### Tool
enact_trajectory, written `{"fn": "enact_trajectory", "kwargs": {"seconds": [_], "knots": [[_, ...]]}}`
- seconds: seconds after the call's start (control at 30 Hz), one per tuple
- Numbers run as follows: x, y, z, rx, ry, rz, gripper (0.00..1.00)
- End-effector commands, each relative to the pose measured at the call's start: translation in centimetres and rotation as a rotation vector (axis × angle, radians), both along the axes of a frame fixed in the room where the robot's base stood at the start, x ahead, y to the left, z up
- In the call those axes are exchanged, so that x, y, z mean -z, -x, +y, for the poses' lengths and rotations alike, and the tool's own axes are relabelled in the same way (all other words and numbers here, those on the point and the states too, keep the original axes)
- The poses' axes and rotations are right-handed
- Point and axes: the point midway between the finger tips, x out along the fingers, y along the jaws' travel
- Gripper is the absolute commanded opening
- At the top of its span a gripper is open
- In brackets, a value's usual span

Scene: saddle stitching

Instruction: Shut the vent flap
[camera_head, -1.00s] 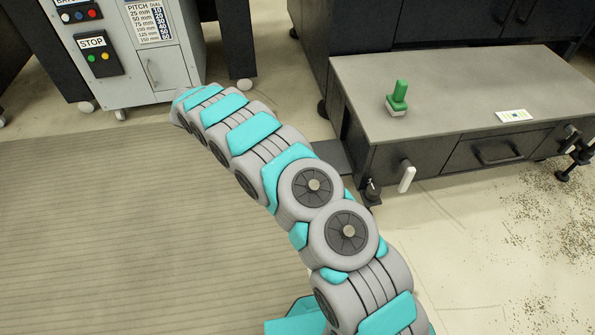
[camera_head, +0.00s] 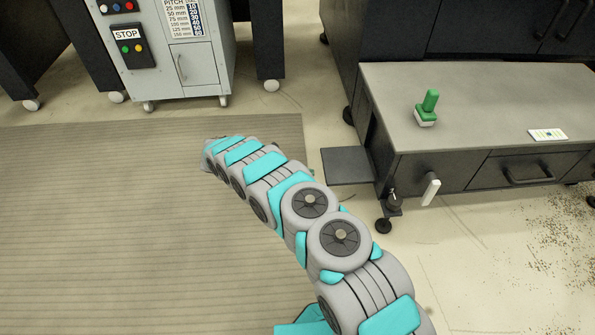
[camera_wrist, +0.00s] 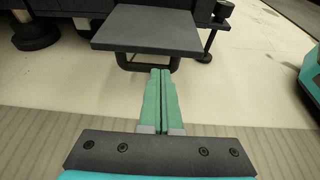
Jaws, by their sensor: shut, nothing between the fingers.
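A dark flat panel (camera_head: 348,165) sticks out level from the left end of the low grey-topped bench; it looks like the vent flap, standing open. In the wrist view the panel (camera_wrist: 147,30) is just ahead, with a dark loop-shaped handle (camera_wrist: 124,61) under its near edge. My gripper (camera_wrist: 160,72) is shut and empty, its green fingers together. The fingertips overlap the handle's lower bar in the picture; I cannot tell whether they touch. In the head view my arm reaches away over the mat, and its fingers cannot be made out.
The bench (camera_head: 480,105) carries a green-handled stamp (camera_head: 428,108) and a small card (camera_head: 548,134). A white-handled lever (camera_head: 430,192) is at its front corner. A grey control cabinet (camera_head: 180,50) stands at the back left. The ribbed mat (camera_head: 100,220) is clear.

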Motion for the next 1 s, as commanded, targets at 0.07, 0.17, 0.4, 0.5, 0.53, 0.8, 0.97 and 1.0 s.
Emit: {"fn": "enact_trajectory", "kwargs": {"seconds": [0.07,0.17,0.4,0.5,0.53,0.8,0.97,1.0], "knots": [[0.5,0.1,-1.3,0.002,0.003,0.002,0.00],[0.9,0.0,-2.7,0.002,0.001,0.000,0.00],[1.5,0.0,-4.3,0.000,0.000,0.000,0.00],[1.5,0.0,-4.5,0.000,0.001,0.000,0.00],[1.5,0.0,-4.5,0.000,0.001,0.000,0.00],[1.5,0.0,-4.5,0.001,-0.001,-0.001,0.00],[1.0,0.0,-4.5,0.002,-0.018,0.000,0.00],[0.7,0.0,-4.6,0.002,-0.027,0.000,0.00]]}}
